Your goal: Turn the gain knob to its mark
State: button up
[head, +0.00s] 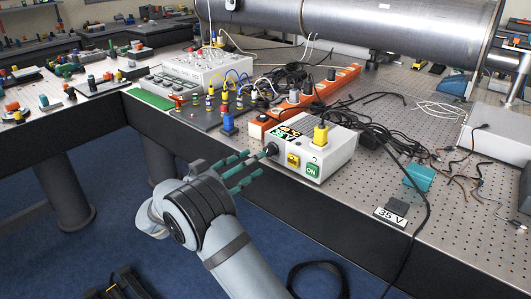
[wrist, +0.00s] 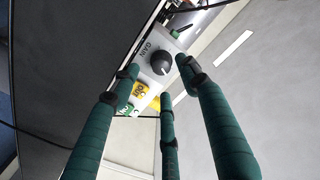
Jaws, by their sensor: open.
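The gain knob (wrist: 160,63) is dark and round on the white power box (head: 338,150), below the printed word GAIN in the wrist view. In the head view the knob (head: 271,149) is on the box's front left. My gripper (head: 243,170) has green fingers, open and spread, reaching toward the knob from the front left. In the wrist view the fingertips of my gripper (wrist: 160,76) lie around the knob in the picture; I cannot tell whether any touches it. A faint light line shows on the knob; its mark is too small to make out.
A 35 V card (head: 390,217) lies at the table edge. Black cables (head: 385,145) trail right.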

aim_at(270, 150)
jog(key=p+x, duration=0.1)
jog(key=x, duration=0.5)
jog(key=shift+c, duration=1.4)
jog(key=c, duration=0.8)
jog(key=shift+c, duration=0.3)
jog(key=shift+s+f+n+b, duration=0.1)
jog(key=shift+n+b, duration=0.3)
jog(key=shift+b, duration=0.1)
